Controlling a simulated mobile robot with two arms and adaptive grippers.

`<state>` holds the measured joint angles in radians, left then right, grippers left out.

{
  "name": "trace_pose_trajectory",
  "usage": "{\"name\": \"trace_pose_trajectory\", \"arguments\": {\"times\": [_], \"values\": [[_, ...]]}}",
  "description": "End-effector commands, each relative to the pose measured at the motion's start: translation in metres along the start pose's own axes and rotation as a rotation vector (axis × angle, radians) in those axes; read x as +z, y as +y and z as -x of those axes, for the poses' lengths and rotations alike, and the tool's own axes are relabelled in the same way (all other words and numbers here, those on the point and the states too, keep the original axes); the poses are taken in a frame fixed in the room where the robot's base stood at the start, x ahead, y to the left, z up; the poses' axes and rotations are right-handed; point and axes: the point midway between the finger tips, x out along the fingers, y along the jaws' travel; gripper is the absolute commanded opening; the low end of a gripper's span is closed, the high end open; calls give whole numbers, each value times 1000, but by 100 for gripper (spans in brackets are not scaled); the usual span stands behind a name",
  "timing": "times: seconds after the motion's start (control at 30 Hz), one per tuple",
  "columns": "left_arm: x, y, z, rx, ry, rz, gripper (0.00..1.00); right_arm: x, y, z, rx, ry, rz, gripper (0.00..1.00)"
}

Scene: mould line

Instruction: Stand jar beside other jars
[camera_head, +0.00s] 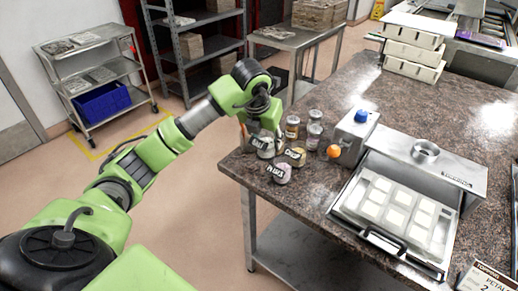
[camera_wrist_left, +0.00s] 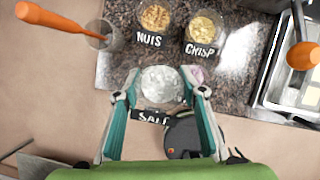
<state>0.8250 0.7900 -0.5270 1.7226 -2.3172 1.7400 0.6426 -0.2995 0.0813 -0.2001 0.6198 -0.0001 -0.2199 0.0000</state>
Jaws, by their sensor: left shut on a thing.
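In the left wrist view, my left gripper (camera_wrist_left: 158,92) is shut around a clear jar of white contents, the salt jar (camera_wrist_left: 162,82), with a black label partly hidden. The nuts jar (camera_wrist_left: 154,20) and the crisp jar (camera_wrist_left: 204,28) stand apart above it. A pinkish jar (camera_wrist_left: 198,74) is mostly hidden beside the right finger. In the head view, my left gripper (camera_head: 264,133) reaches down among the jars at the table's corner; a labelled jar (camera_head: 280,174) stands nearest the front edge. I cannot tell whether the held jar touches the table. My right gripper is not in view.
The granite table (camera_head: 335,205) ends close to the jars on the left and front. A glass with an orange handle (camera_wrist_left: 100,36) stands left of the nuts jar. A steel box with a blue knob (camera_head: 352,139) and a tray unit (camera_head: 395,215) stand to the right.

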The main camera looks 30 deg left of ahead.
Motion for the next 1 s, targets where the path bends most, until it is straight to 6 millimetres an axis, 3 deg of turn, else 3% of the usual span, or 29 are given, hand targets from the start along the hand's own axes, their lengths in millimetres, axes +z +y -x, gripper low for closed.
{"name": "trace_pose_trajectory", "arguments": {"times": [0.2, 0.43, 0.6, 1.0], "values": [[-1, 22, -35, 0, 4, -1, 14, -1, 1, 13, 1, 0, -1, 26], [-1, 33, -54, -1, 6, -2, 14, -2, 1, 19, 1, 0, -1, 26], [-10, 32, -74, -2, 6, -3, 14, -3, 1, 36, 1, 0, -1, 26], [-13, 32, -85, -2, 2, -4, 14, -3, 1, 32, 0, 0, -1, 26]]}}
